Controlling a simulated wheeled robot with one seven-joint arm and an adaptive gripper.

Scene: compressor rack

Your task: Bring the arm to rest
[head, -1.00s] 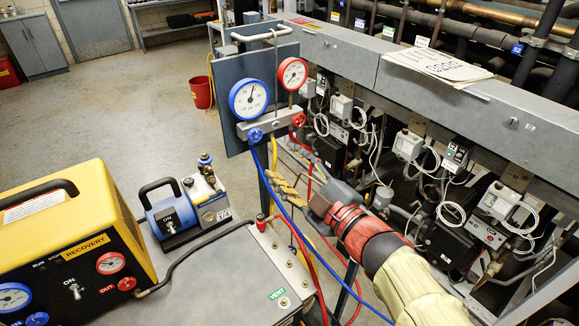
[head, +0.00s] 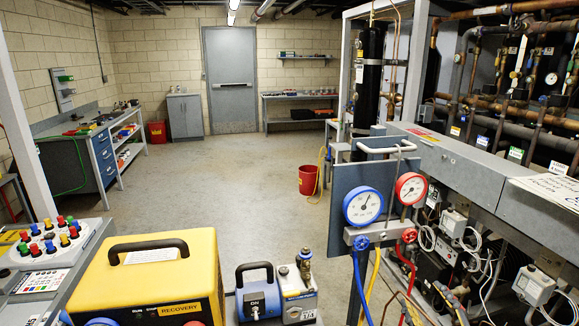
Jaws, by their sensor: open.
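The rest of my gripper and my arm are below the picture. Whether the fingers touch a hose, I cannot tell.
The manifold's blue gauge (head: 363,206) and red gauge (head: 410,189) hang before the compressor rack (head: 450,165). The yellow recovery unit (head: 150,285) and a blue vacuum pump (head: 258,292) stand at the lower left. Open floor (head: 235,180) lies beyond, with a red bucket (head: 312,180).

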